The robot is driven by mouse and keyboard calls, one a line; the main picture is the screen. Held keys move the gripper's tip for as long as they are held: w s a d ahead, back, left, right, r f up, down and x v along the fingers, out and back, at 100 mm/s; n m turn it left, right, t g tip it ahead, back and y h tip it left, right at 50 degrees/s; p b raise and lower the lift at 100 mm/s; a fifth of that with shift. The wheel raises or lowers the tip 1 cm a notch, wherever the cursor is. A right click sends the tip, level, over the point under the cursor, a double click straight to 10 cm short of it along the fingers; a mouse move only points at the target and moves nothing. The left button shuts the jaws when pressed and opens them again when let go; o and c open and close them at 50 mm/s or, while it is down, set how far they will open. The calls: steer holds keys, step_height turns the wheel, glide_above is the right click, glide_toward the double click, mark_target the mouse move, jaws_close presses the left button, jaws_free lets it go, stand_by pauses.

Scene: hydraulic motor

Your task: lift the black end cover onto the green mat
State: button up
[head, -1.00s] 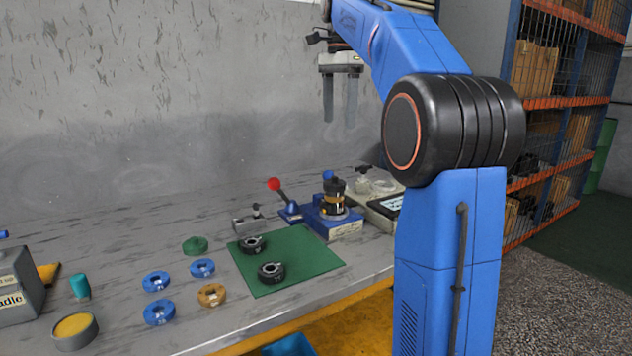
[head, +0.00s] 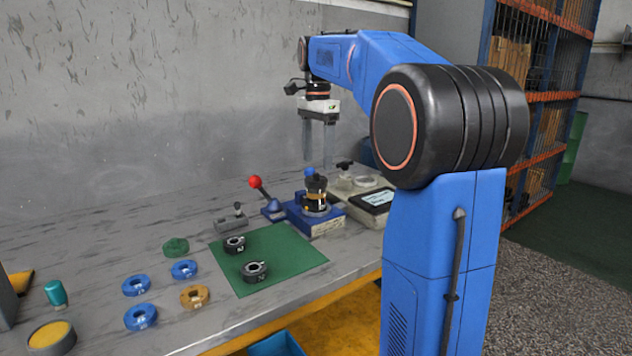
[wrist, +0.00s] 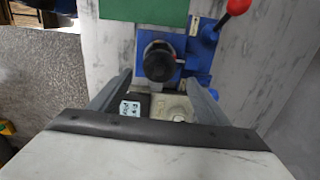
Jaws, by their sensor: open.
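The motor stack (head: 314,200) stands upright in a blue fixture (head: 325,223). A black part (head: 315,184), which seems to be the end cover, forms its upper section, with a small blue knob above it. In the wrist view the round black top (wrist: 158,62) lies between and beyond the fingertips. My gripper (head: 318,152) is open and empty, pointing down, its fingertips near the height of the stack's top. The wrist view also shows my gripper (wrist: 158,85) with fingers apart. The green mat (head: 290,255) lies left of the fixture, with two black rings (head: 254,271) on it.
A red-knobbed lever (head: 255,182) stands left of the fixture. A grey device with a screen (head: 371,200) sits to its right. Blue rings (head: 141,317), a tan ring (head: 194,297) and a green disc (head: 176,247) lie left of the mat. The wall is behind the bench.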

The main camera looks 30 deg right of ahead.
mark_target(317, 173)
steer(key=shift+s+a+f, duration=0.1)
steer(key=shift+f, duration=1.25)
steer(key=shift+a+f, duration=0.1)
steer(key=shift+f, duration=1.2)
steer(key=c, duration=1.3)
steer(key=shift+c, duration=0.2)
steer(key=shift+r, duration=0.15)
step_height(317, 173, up, 10)
steer(key=shift+r, duration=0.1)
steer(key=shift+r, duration=0.6)
